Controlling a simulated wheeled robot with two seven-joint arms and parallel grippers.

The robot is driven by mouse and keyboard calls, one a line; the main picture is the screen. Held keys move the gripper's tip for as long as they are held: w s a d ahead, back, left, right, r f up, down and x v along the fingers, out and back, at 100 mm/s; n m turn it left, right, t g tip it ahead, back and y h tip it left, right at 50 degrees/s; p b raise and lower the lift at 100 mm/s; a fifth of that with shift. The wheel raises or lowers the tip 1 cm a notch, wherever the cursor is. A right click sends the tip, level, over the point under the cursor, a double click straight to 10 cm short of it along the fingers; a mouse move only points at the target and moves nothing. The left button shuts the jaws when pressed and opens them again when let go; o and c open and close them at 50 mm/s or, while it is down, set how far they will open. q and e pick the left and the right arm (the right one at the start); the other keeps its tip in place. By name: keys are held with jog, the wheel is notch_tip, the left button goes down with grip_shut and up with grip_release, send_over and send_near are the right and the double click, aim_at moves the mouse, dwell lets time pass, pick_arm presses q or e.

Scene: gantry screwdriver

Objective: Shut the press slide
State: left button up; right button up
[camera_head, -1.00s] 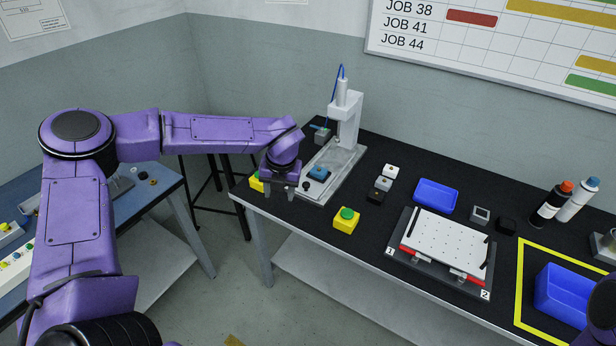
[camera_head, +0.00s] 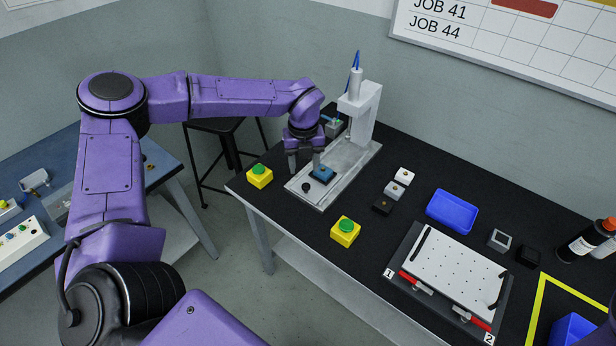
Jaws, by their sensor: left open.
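The press (camera_head: 363,112) stands at the far left of the black table, with a white column, a cylinder on top and a blue hose. Its slide (camera_head: 317,197) lies on the pale base and sticks out toward the table's front edge. A blue block (camera_head: 321,174) sits on the slide, and a dark knob (camera_head: 306,187) is at its front end. My left gripper (camera_head: 304,165) is open, fingers pointing down, over the slide's left side near the blue block. I cannot tell whether a finger touches anything. My right gripper is not in view.
Yellow boxes with green buttons stand left (camera_head: 260,176) and right (camera_head: 345,231) of the press front. Small blocks (camera_head: 394,190), a blue tray (camera_head: 452,211) and a white perforated plate (camera_head: 456,271) lie to the right. A dark stool (camera_head: 226,130) stands behind the table's left end.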

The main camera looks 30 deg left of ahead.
aim_at(306, 185)
pick_arm(q)
jog(key=f, duration=0.4)
jog(key=f+p, duration=0.1)
jog(key=f, duration=0.2)
jog(key=shift+w+d, duration=0.25)
jog(key=shift+s+f, duration=0.1)
jog(key=shift+f, duration=0.25)
grip_shut()
